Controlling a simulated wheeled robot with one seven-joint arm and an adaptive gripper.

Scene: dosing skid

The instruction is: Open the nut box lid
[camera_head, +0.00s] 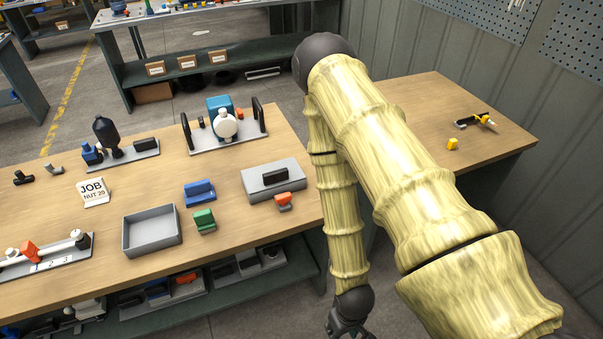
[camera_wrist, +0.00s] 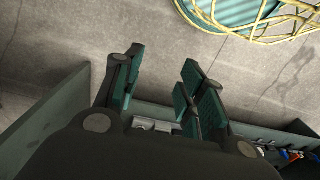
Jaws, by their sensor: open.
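A closed grey box (camera_head: 275,184) with a black bar handle (camera_head: 275,176) on top sits at the right end of the workbench; it looks like the nut box with its lid down, though no label shows. My gripper (camera_head: 347,329) hangs beyond the bench's front right corner, low at the bottom of the head view and partly cut off. It is well apart from the box. In the wrist view my gripper (camera_wrist: 163,65) is open and empty, its fingers apart over the floor. The box is not recognisable in the wrist view.
An orange-topped part (camera_head: 283,201), a green block (camera_head: 204,220), a blue block (camera_head: 199,192) and an open grey tray (camera_head: 152,249) lie near the box. A job card (camera_head: 92,191) reads "NUT 20". A pump skid (camera_head: 228,146) stands behind. My arm passes close by the bench's right edge.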

